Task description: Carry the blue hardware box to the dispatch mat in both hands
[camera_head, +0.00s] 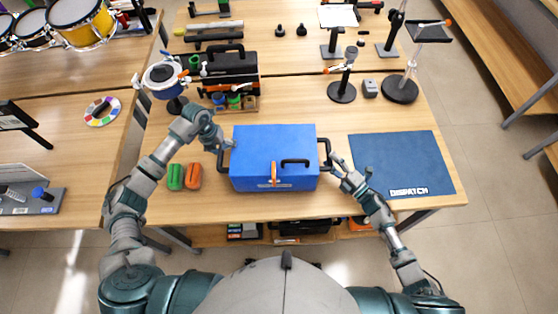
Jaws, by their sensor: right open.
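The blue hardware box (260,148) sits closed on the wooden table, left of the dispatch mat. It has a black handle on each side, and a black handle and an orange latch at its front. The dark blue dispatch mat (400,160) lies flat and empty at the right of the table. My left gripper (222,146) is at the box's left side handle; whether its fingers are closed is too small to tell. My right gripper (333,161) is open beside the right side handle, between the box and the mat.
A green item (176,177) and an orange item (194,177) stand left of the box. Behind it is a black toolbox (230,66) with small tools. Black stands (342,91) and a small grey block (370,88) are behind the mat. The strip between box and mat is narrow.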

